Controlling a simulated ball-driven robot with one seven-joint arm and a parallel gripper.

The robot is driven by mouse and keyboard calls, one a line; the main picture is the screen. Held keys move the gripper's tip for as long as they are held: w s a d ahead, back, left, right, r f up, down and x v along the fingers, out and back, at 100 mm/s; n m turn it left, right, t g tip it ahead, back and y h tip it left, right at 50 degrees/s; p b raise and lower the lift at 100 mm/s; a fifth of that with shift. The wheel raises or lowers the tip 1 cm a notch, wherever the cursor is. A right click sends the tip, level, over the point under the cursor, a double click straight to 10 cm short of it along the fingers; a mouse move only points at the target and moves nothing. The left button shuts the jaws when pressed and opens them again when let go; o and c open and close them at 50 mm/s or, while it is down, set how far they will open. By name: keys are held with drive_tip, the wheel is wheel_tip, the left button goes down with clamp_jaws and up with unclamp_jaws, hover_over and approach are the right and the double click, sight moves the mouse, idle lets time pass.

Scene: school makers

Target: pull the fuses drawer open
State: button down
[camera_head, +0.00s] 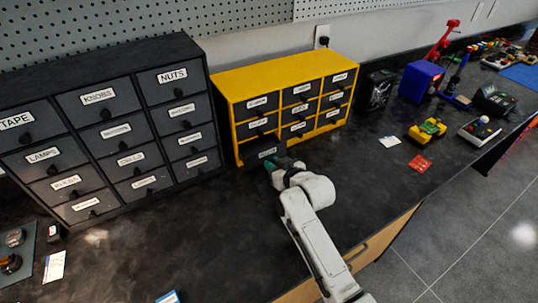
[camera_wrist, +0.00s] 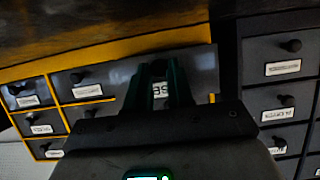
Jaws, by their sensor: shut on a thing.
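The yellow cabinet (camera_head: 229,103) stands on the dark bench and has rows of small black drawers. Its bottom-left drawer (camera_head: 267,153) sticks out past the front. In the wrist view this drawer (camera_wrist: 203,68) also stands forward of the others, and its label is partly hidden, with only the letters "SE" showing. This fits the fuses drawer. My gripper (camera_head: 276,163) is at this drawer's front. In the wrist view, the green fingers of my gripper (camera_wrist: 160,70) are closed in front of the label, on the drawer's knob, which they hide.
A dark drawer cabinet (camera_head: 105,71) stands close on the left.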

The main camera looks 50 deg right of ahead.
drive_tip(key=s, duration=0.2)
drive_tip(key=s+a+p, duration=0.1)
drive_tip(key=s, duration=0.1)
drive_tip(key=s+a+p, duration=0.1)
drive_tip(key=s, duration=0.2)
drive_tip(key=shift+s, duration=0.1)
drive_tip(key=c, duration=1)
unclamp_jaws()
drive_tip(key=v, duration=1)
drive_tip(key=shift+s+a+r+b, duration=0.15)
drive_tip(key=shift+s+b, duration=0.2)
drive_tip(key=shift+b, duration=0.05)
